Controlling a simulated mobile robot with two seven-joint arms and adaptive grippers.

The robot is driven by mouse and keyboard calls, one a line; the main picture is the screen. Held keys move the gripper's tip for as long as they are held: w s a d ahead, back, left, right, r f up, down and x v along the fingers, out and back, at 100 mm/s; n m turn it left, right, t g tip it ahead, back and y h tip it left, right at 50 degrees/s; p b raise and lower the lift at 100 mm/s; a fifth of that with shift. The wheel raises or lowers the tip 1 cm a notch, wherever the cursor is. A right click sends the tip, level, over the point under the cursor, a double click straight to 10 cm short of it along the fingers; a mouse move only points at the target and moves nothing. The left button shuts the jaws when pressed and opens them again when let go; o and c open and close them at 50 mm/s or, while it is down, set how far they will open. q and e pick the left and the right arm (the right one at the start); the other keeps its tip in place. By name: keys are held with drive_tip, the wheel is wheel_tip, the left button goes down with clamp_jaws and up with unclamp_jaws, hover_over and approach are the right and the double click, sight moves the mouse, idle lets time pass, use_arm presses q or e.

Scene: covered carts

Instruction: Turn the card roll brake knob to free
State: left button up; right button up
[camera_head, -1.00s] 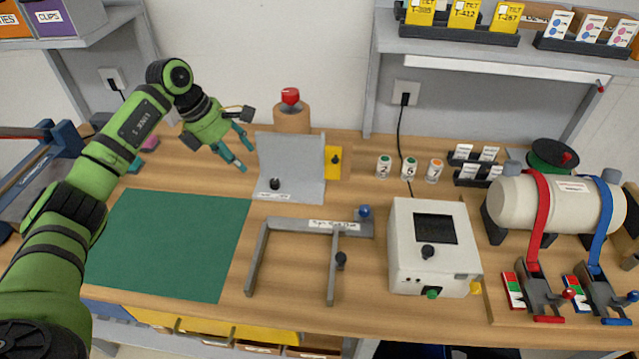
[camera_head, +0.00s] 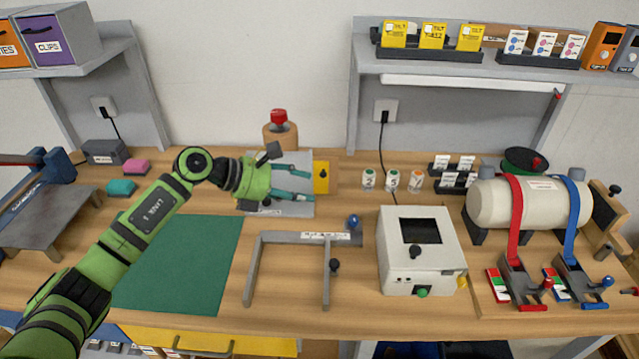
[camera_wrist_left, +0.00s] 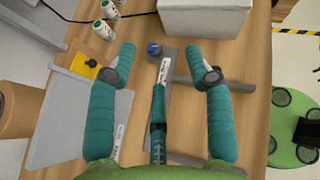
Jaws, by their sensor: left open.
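A brown card roll (camera_head: 281,138) with a red knob (camera_head: 279,117) on top stands at the back of the bench. Beside it, a yellow plate (camera_head: 322,187) carries a small black knob (camera_head: 323,174); I cannot tell which knob is the brake. In the left wrist view the yellow plate (camera_wrist_left: 80,70) and its black knob (camera_wrist_left: 91,63) lie left of the fingers, and the roll (camera_wrist_left: 18,112) is at the left edge. My left gripper (camera_head: 309,185) is open and empty, in front of the grey panel (camera_head: 295,210), fingers pointing right. My right gripper is out of view.
A grey bracket frame (camera_head: 290,239) with a blue ball knob (camera_head: 353,221) and a white box (camera_head: 421,270) with knobs stand to the front right. Three small jars (camera_head: 392,180) stand behind. The green mat (camera_head: 185,275) is clear apart from my arm above it.

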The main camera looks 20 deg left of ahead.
use_arm(q)
drive_tip(key=shift+s+d+r+n+t+h, duration=0.1)
drive_tip(key=shift+d+r+n+t+h, duration=0.4)
drive_tip(key=shift+d, duration=0.35)
drive_tip(key=shift+w+d+r+n+t+h, duration=0.1)
drive_tip(key=shift+d+r+n+t+h, duration=0.35)
drive_tip(key=shift+d, duration=0.35)
drive_tip(key=shift+s+d+r+n+t+h, duration=0.1)
drive_tip(key=shift+d+r+n+t+h, duration=0.25)
drive_tip(key=shift+d+r+h, duration=0.35)
drive_tip(key=shift+d+f, duration=0.15)
drive_tip(key=shift+f, duration=0.05)
